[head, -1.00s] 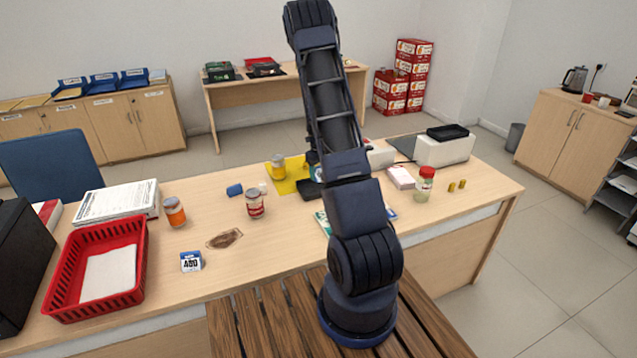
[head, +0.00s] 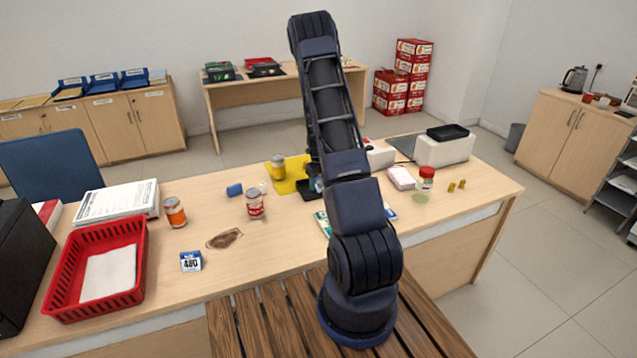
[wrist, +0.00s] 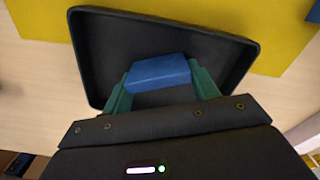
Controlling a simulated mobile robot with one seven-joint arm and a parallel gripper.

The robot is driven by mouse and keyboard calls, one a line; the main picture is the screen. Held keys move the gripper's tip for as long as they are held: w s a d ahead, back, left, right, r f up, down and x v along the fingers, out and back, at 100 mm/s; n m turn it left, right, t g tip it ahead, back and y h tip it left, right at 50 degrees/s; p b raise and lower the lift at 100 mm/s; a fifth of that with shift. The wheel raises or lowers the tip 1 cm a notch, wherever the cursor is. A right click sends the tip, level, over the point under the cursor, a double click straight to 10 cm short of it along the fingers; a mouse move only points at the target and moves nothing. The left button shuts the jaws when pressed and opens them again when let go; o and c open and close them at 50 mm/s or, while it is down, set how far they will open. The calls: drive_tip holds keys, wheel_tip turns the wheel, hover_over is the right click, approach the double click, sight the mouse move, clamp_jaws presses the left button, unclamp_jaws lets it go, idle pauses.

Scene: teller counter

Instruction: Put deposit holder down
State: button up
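A blue block (wrist: 158,72), which looks like the deposit holder, sits between the green fingers of my gripper (wrist: 160,86) in the wrist view. The fingers press on its two sides. A shallow black tray (wrist: 100,35) lies directly under it, and the block is over the tray's inside. I cannot tell whether the block touches the tray floor. In the head view the tray (head: 304,188) shows at the left of my arm, by the yellow mat (head: 285,186). My arm hides most of the gripper and the block there.
A yellow can (head: 277,168) stands on the mat. A blue cylinder (head: 234,190) and a red-and-white jar (head: 255,204) stand left of the tray. A red basket (head: 130,250) is at the left. A red-lidded jar (head: 425,180) stands right of my arm.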

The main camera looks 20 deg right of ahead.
drive_tip(key=o, duration=0.4)
drive_tip(key=shift+c, duration=0.2)
drive_tip(key=shift+r, duration=0.1)
wheel_tip(320, 180, up, 12)
wheel_tip(320, 180, up, 13)
drive_tip(key=n+t, duration=0.1)
drive_tip(key=n, duration=0.6)
hover_over(318, 180)
drive_tip(key=s+a, duration=0.5)
drive_tip(key=s, duration=0.1)
drive_tip(key=s+a+r+n+t+y, duration=0.1)
drive_tip(key=s+a+r+n, duration=0.4)
drive_tip(key=s+r+n, duration=0.45)
drive_tip(key=s+a+r+n+t, duration=0.1)
drive_tip(key=s+a+r+n, duration=0.1)
drive_tip(key=s+r+n, duration=0.2)
drive_tip(key=s+a+r+n+t+h, duration=0.1)
drive_tip(key=s+a+r+n, duration=0.2)
drive_tip(key=s+n, duration=0.8)
drive_tip(key=s+r, duration=0.1)
drive_tip(key=s, duration=0.8)
drive_tip(key=shift+s+a+r+t, duration=0.15)
drive_tip(key=shift+a+r+t, duration=0.15)
